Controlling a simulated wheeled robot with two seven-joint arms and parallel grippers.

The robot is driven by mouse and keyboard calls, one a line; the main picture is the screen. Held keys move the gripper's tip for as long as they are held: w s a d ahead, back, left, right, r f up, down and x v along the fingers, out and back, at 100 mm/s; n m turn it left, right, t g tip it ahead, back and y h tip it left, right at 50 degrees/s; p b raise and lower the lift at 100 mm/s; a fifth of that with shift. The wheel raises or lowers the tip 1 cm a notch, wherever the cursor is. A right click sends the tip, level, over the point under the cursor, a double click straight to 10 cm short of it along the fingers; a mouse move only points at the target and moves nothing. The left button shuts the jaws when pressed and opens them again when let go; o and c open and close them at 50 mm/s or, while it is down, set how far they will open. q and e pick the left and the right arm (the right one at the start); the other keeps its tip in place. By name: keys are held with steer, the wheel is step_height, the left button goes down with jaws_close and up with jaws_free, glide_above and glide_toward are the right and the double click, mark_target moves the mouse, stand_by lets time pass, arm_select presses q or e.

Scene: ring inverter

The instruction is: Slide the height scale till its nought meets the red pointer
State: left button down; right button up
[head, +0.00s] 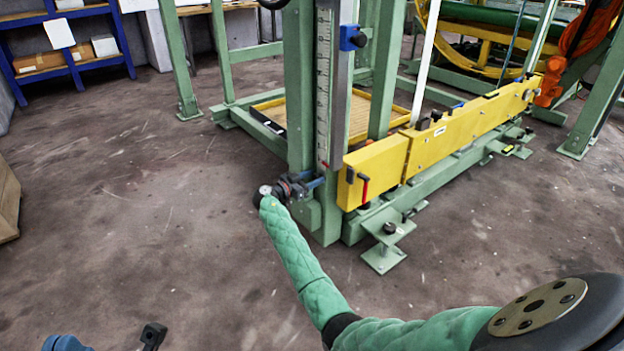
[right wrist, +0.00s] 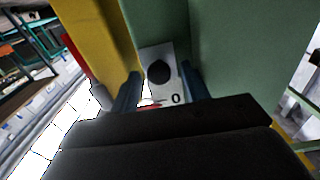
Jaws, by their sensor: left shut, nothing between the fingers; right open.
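The height scale (head: 323,85) is a long white strip with black marks, upright on the green post. In the right wrist view its lower end (right wrist: 168,90) carries a black knob and a printed 0. A small red mark, seemingly the red pointer (right wrist: 150,106), shows just left of the 0, partly hidden by my dark gripper body. My right gripper (head: 317,183) is open at the scale's foot; its fingers (right wrist: 160,90) stand either side of the knobbed end. I cannot tell if they touch it. My left gripper (head: 66,343) is shut and empty, partly cut off at the bottom left edge.
A yellow beam (head: 450,130) with a red handle (head: 364,187) runs right from the post. A blue clamp (head: 352,38) sits high beside the scale. A green foot plate (head: 385,256) juts out below the beam. The floor at left is clear.

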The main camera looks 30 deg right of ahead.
steer(key=shift+a, duration=0.1)
steer(key=a+p, duration=0.1)
steer(key=a, duration=0.6)
steer(key=shift+s+a, duration=0.3)
steer(key=shift+n, duration=0.3)
